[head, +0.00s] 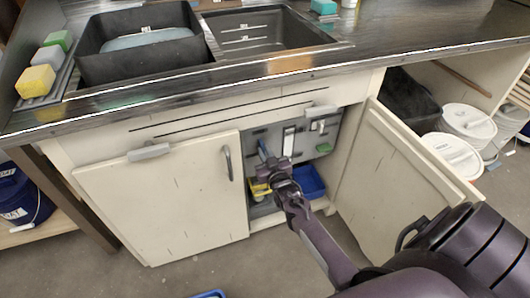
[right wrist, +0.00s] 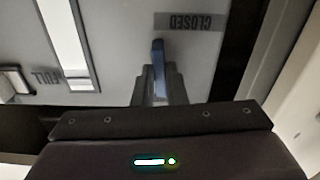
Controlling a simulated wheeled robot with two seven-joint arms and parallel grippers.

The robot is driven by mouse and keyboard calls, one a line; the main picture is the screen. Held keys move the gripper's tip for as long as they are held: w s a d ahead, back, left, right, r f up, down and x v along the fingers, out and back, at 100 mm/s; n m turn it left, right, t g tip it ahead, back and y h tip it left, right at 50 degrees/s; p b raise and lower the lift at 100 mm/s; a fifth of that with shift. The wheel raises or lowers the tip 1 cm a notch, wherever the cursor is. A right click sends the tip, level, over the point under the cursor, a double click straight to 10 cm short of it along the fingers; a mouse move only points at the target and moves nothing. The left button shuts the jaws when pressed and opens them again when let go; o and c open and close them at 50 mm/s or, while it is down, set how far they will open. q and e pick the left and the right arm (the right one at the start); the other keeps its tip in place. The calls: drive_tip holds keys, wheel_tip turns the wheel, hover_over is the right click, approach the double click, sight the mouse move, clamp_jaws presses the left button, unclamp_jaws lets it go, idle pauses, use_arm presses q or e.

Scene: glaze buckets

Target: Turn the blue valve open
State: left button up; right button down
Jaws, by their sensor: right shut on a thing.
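The blue valve handle (right wrist: 158,68) stands out from a grey panel in the right wrist view, beside a label reading CLOSED (right wrist: 189,22). My right gripper (right wrist: 158,88) is shut on the handle, one finger on each side of it. In the head view the blue handle (head: 263,148) shows inside the open cabinet, just beyond my right gripper (head: 270,165). The valve's body behind the handle is hidden. My left gripper is not in view.
The right cabinet door (head: 390,180) stands open beside my arm; the left door (head: 165,200) is shut. A blue bin (head: 310,182) and a yellow thing (head: 259,189) are low in the cabinet. The counter edge (head: 250,82) runs above. White-lidded buckets (head: 468,122) stand at right.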

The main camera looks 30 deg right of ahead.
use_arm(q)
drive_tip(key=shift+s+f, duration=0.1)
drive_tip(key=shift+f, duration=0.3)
use_arm(e)
drive_tip(key=shift+f+m, duration=0.1)
drive_tip(key=shift+m, duration=0.5)
drive_tip(key=c, duration=1.5)
unclamp_jaws()
drive_tip(key=shift+o, duration=0.2)
